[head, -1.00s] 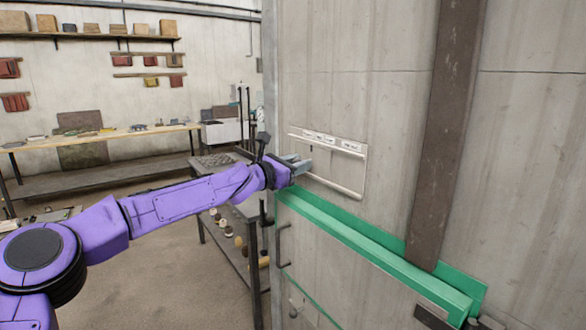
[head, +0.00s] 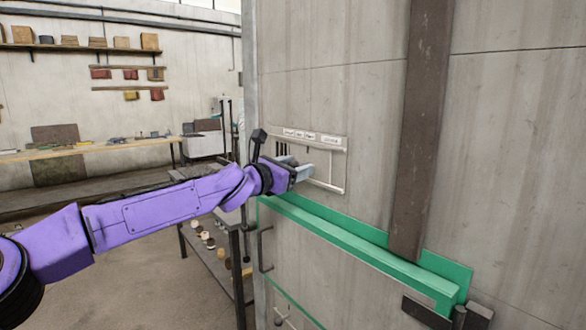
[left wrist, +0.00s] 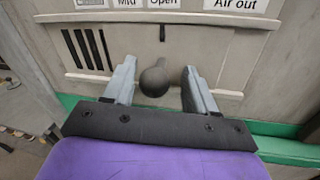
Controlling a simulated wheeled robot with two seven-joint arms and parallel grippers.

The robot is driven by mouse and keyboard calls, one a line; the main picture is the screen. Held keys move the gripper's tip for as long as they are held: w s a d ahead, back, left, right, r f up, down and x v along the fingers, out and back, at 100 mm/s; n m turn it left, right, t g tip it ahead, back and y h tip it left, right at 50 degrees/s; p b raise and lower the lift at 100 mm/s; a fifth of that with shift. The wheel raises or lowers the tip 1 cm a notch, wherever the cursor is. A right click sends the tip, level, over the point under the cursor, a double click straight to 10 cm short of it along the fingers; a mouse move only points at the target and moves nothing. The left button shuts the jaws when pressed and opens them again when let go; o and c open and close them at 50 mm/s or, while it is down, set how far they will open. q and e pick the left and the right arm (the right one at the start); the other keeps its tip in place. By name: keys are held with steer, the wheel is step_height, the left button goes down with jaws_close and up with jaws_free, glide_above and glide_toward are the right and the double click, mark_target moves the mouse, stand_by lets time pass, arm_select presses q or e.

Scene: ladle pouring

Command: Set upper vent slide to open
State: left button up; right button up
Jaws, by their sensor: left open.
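The upper vent slide is a pale panel (head: 330,165) on the grey furnace wall, with rails above and below and a row of labels on top. In the left wrist view, the labels read "Mid", "Open" and "Air out", and dark vent slots (left wrist: 86,49) show at the left. A dark round knob (left wrist: 155,80) stands out from the panel, between my left gripper's fingers. My left gripper (head: 299,170) is open in front of the panel, and it also shows in the left wrist view (left wrist: 158,88). I cannot tell whether a finger touches the knob. My right gripper is not in view.
A green horizontal beam (head: 360,250) crosses the wall below the panel. A brown vertical post (head: 418,130) stands right of it. A dark metal rack (head: 215,255) and a wooden bench (head: 90,149) are at the left.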

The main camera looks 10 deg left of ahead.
arm_select(q)
steer(key=b+v, duration=0.1)
steer(key=v, duration=0.9)
steer(key=shift+s, duration=0.3)
steer(key=shift+a, duration=0.1)
steer(key=s+f+m+g+y, duration=0.3)
steer(key=f+m+y, duration=0.15)
steer(key=f, duration=1.45)
steer(key=s+f+m+g+y, duration=0.35)
steer(key=f+m, duration=0.25)
steer(key=f, duration=1.3)
steer(key=s+a+f+m+g+y, duration=0.1)
steer(key=s+a+f+m, duration=0.15)
steer(key=s+f, duration=0.5)
steer(key=s+a+f+m+g+y, duration=0.15)
steer(key=s+f+m, duration=0.25)
steer(key=s+f, duration=0.4)
steer(key=s+a+f+m+g, duration=0.2)
steer(key=s+a+f, duration=0.1)
steer(key=s, duration=0.6)
steer(key=s+a+f+m+g+y, duration=0.1)
steer(key=s+a+f+m, duration=0.1)
steer(key=s+f, duration=0.4)
steer(key=s+a, duration=0.1)
steer(key=s, duration=0.3)
steer(key=shift+m+g, duration=0.3)
steer(key=shift+g, duration=0.1)
